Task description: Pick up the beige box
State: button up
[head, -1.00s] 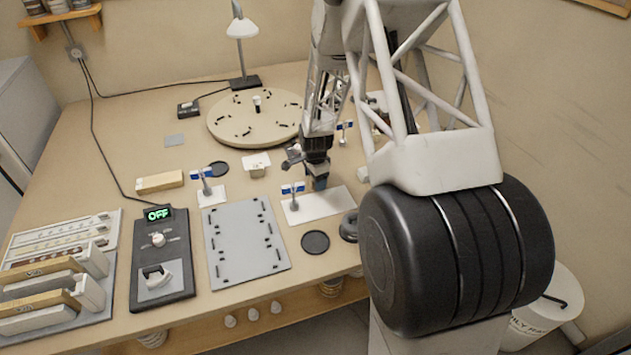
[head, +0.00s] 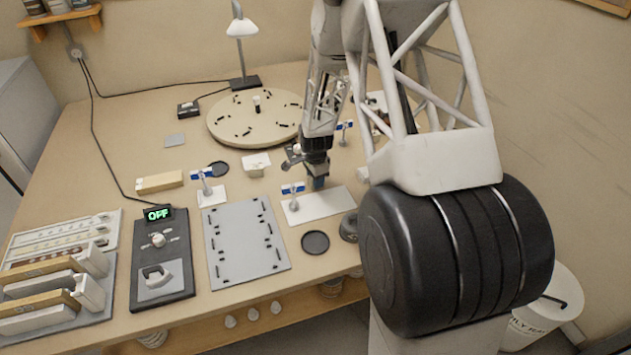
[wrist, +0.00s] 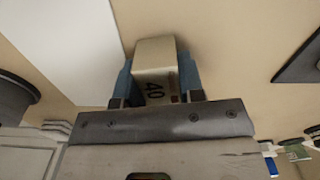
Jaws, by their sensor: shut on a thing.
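The beige box (wrist: 155,55), marked "40" in dark print, shows in the wrist view between the two blue fingers of my gripper (wrist: 157,78). The fingers press on its two opposite sides. In the head view my gripper (head: 318,183) points down at the back edge of a white plate, right of a small blue-and-white flag stand. The box is not clearly seen there, hidden by the fingers. I cannot tell whether it touches the bench.
A black disc (head: 315,242) and a grey board (head: 245,243) lie nearer the front. A round turntable (head: 225,125) is behind. A wooden block (head: 160,182) lies left.

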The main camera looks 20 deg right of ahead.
jog(key=shift+r, duration=0.2)
jog(key=shift+r, duration=0.85)
jog(key=shift+s+r, duration=0.25)
jog(key=shift+r, duration=0.55)
jog(key=s, duration=0.5)
jog(key=s+a+r, duration=0.1)
jog(key=s, duration=0.4)
jog(key=s+a, duration=0.1)
jog(key=s, duration=0.4)
jog(key=shift+s+a+r, duration=0.1)
jog(key=shift+s+r, duration=0.1)
